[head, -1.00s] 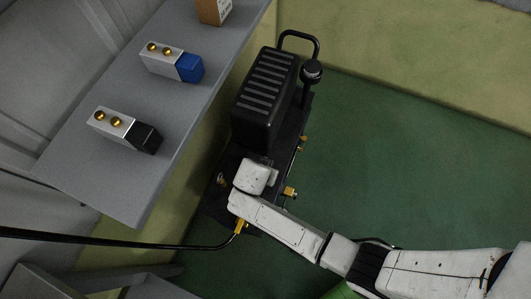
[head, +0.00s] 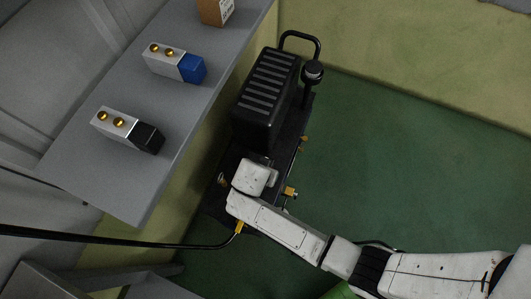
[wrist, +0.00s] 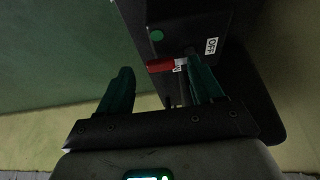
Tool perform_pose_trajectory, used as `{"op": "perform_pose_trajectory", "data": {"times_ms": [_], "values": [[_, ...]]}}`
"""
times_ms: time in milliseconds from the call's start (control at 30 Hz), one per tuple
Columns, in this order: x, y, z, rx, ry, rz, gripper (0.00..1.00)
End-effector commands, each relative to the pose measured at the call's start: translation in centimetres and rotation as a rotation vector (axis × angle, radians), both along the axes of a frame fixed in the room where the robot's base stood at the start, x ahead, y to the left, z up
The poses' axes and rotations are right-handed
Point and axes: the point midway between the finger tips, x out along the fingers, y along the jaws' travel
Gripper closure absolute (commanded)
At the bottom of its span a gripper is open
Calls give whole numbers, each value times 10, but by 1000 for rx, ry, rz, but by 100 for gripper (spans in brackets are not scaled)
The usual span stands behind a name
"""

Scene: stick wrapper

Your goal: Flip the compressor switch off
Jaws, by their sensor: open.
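The compressor (head: 268,95) is a black ribbed unit with a carry handle, standing on the green floor beside the shelf. In the wrist view its dark panel (wrist: 186,18) carries a red switch lever (wrist: 159,65), a white "OFF" label (wrist: 211,46) to the right, and a second label, partly covered, by the lever. The lever points left, away from the "OFF" label. My gripper (wrist: 160,64) is open, its two dark green fingers on either side of the lever's lower area. I cannot tell whether a finger touches the lever. In the head view my white wrist hides the fingers and switch.
A grey shelf (head: 95,185) at left holds a blue-ended block (head: 175,62), a black-ended block (head: 127,130) and a brown box (head: 214,10). A black hose (head: 110,238) runs in from the left to a brass fitting. Green floor (head: 400,160) is clear at right.

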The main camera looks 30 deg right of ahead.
Motion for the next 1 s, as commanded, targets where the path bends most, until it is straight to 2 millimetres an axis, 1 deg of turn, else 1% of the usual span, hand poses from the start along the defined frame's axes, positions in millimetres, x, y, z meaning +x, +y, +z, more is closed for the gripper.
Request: {"op": "perform_pose_trajectory", "data": {"times_ms": [33,200,300,433,600,1000], "values": [[-2,3,11,2,-2,1,34],[-9,14,42,2,-2,1,34],[-14,20,58,2,-1,2,34],[-17,25,73,1,-1,2,34],[-20,28,82,1,1,1,34],[-20,28,82,1,1,0,34]]}}
